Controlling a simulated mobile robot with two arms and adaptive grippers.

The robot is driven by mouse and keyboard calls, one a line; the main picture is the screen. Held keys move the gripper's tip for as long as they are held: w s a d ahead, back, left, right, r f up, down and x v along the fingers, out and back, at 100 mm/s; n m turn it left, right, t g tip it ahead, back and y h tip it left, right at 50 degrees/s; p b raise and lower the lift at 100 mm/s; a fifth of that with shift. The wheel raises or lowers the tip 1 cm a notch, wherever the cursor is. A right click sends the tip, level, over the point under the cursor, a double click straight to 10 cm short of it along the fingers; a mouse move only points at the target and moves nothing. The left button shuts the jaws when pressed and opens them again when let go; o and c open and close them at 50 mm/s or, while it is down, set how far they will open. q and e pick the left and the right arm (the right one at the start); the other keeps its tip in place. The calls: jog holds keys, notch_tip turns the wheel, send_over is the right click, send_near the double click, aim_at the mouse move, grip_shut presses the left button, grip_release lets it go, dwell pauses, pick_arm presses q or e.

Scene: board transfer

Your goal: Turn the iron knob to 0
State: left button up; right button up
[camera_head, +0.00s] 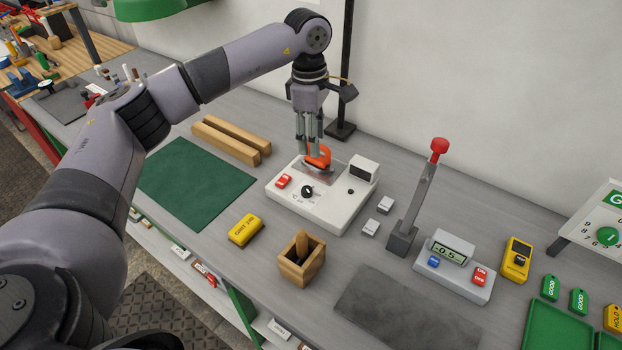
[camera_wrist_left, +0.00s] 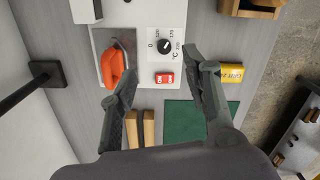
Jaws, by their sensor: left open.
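The iron station (camera_head: 330,208) is a white box on the grey bench, with a small dark knob (camera_head: 308,191) on its top. In the left wrist view the knob (camera_wrist_left: 164,46) has a printed °C scale with 0 at its left; its pointer is too small to read surely. The orange iron (camera_wrist_left: 112,68) rests in the station's recess. My left gripper (camera_head: 309,146) points down over the station, behind the knob in the head view, its fingers overlapping the iron. In the wrist view its fingers (camera_wrist_left: 160,70) are spread and empty, with the knob just beyond the tips. My right gripper is out of view.
A red switch (camera_head: 283,181) sits beside the knob. A green mat (camera_head: 195,182), wooden bars (camera_head: 232,140), yellow block (camera_head: 245,230) and wooden holder (camera_head: 302,262) are nearby. A tall red-topped lever (camera_head: 425,190) stands right of the station. A black post (camera_head: 346,80) rises behind.

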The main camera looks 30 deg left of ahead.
pick_arm(q)
jog(key=a, duration=0.2)
jog(key=p, duration=0.6)
send_near(307, 189)
jog(key=shift+y, duration=0.3)
jog(key=f, duration=0.7)
jog(key=shift+d+f, duration=0.25)
jog(key=shift+w+f, duration=0.1)
jog(key=shift+f, duration=0.6)
jog(key=shift+c, duration=0.4)
jog(key=shift+c, duration=1.3)
grip_shut()
